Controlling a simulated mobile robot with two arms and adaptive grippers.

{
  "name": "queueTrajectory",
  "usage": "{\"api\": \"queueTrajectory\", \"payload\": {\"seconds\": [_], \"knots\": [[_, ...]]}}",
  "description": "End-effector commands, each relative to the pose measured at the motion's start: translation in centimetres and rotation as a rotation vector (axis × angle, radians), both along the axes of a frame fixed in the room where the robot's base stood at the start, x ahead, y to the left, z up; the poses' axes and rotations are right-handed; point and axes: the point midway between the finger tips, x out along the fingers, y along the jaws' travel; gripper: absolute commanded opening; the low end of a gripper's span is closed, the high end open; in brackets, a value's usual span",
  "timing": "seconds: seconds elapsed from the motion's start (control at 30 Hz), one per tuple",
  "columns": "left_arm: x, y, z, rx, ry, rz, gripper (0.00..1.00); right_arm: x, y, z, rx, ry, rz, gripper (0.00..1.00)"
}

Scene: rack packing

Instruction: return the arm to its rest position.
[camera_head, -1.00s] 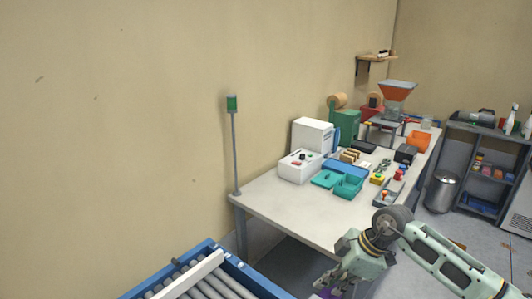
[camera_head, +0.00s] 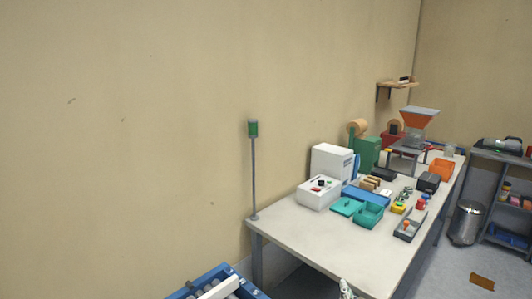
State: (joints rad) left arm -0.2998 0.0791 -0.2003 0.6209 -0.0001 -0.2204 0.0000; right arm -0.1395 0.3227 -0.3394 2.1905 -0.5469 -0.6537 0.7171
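A small part of my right gripper (camera_head: 346,289) shows at the bottom edge of the view, in front of the near side of the white table (camera_head: 310,232). The rest of it and its arm are cut off below the picture, so I cannot see whether the fingers are open or shut or whether they hold anything. My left gripper is not in view.
The table carries a white box (camera_head: 318,192), teal trays (camera_head: 367,215) and several small parts. A green-topped pole (camera_head: 253,170) stands at its left corner. A blue-framed roller conveyor (camera_head: 222,283) is at the bottom. A bin (camera_head: 466,222) and shelf (camera_head: 508,205) stand right.

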Motion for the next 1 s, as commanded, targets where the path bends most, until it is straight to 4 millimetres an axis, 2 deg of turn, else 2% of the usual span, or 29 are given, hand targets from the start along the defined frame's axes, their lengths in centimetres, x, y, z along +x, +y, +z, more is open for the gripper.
{"api": "queueTrajectory", "payload": {"seconds": [0.03,0.1,0.2,0.3,0.5,0.67,0.7,0.8,0.87,1.0], "knots": [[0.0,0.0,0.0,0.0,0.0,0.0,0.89,-1.9,-1.3,-2.8,0.001,0.118,-0.051,0.0],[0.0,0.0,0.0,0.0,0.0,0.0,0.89,-5.0,-2.7,-6.7,-0.016,0.294,-0.1,0.0],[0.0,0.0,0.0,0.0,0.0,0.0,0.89,-9.8,-3.7,-11.1,-0.042,0.527,-0.119,0.0],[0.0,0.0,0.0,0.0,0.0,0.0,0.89,-14.3,-3.8,-14.1,-0.063,0.711,-0.099,0.0],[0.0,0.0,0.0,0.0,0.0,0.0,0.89,-22.1,-3.2,-17.4,-0.094,0.99,-0.01,0.0],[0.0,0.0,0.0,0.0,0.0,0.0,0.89,-27.7,-2.3,-18.7,-0.108,1.167,0.087,0.0],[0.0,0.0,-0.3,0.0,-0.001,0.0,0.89,-26.9,-2.3,-20.2,-0.111,1.163,0.082,0.0],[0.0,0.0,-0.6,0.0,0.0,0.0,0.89,-26.3,-2.2,-23.0,-0.111,1.17,0.081,0.0],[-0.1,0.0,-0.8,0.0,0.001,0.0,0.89,-26.0,-2.2,-24.8,-0.112,1.175,0.082,0.0],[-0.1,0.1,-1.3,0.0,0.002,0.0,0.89,-25.6,-2.1,-29.6,-0.114,1.193,0.083,0.0]]}}
